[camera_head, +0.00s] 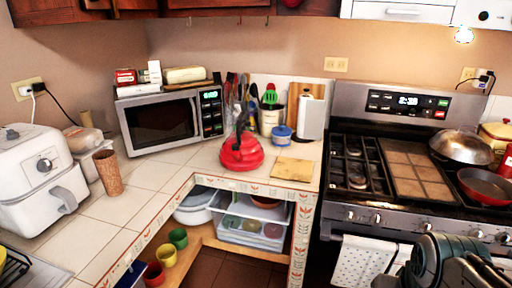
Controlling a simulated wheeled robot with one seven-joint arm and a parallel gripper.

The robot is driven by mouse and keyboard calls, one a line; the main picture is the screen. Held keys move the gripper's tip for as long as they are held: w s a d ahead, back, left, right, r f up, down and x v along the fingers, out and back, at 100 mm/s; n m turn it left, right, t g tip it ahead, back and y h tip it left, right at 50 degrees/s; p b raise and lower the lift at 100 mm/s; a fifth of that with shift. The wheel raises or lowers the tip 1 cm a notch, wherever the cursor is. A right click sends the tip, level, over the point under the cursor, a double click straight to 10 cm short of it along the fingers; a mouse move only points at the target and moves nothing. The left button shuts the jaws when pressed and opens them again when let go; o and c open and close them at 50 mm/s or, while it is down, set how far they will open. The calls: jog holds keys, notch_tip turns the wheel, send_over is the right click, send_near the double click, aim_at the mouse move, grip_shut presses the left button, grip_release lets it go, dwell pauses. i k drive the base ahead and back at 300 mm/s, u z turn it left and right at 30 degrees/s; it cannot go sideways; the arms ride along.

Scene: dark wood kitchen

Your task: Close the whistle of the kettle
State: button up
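The red kettle (241,154) stands upright on the white tiled counter, near the inner corner, to the right of the microwave. Its dark handle (241,122) rises above the body. The whistle is too small to make out, so I cannot tell whether it is open or shut. My gripper (474,272) is at the lower right, in front of the stove and well apart from the kettle. It is partly cut off by the picture edge, and its fingers are not clear.
A wooden board (293,169) lies right of the kettle. The microwave (165,122), utensil crock (270,119), blue-lidded jar (281,135) and paper roll (312,117) stand behind or beside it. The stove (400,170) is at right. The counter front left of the kettle is clear.

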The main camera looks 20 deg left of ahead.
aim_at(235, 147)
jog(key=u, duration=0.55)
jog(key=k, duration=0.65)
jog(key=u, duration=1.05)
jog(key=i, duration=1.25)
jog(key=z, duration=0.85)
jog(key=i, duration=0.55)
jog(key=z, duration=0.7)
